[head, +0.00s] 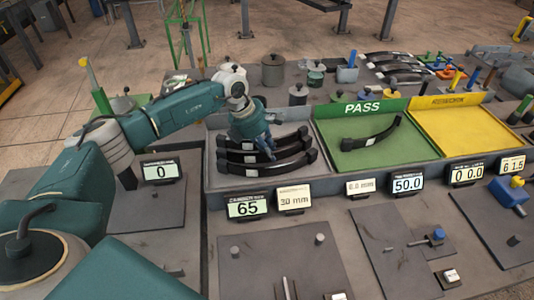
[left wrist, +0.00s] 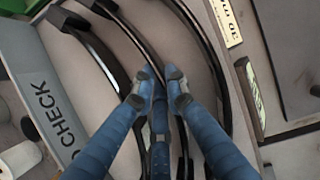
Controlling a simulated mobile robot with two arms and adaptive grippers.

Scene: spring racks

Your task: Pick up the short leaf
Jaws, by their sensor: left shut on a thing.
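Several black curved leaves lie side by side in the grey CHECK tray (head: 210,172): a back leaf (head: 232,142), a middle leaf (head: 236,157) and a front leaf (head: 300,161). Their lengths look close, so I cannot tell for sure which is the short leaf. My left gripper (head: 267,152) reaches down into the tray and is shut on a leaf, seemingly the middle one. In the left wrist view, its blue fingers (left wrist: 163,88) straddle that leaf, with other leaves on both sides. The fingers hide part of it. My right gripper is out of view.
A green PASS tray (head: 345,158) holds another curved leaf (head: 374,135). A yellow tray (head: 455,130) beside it looks empty. Number displays (head: 248,207) line the front. Pots (head: 273,70) and more black leaves (head: 395,66) stand behind.

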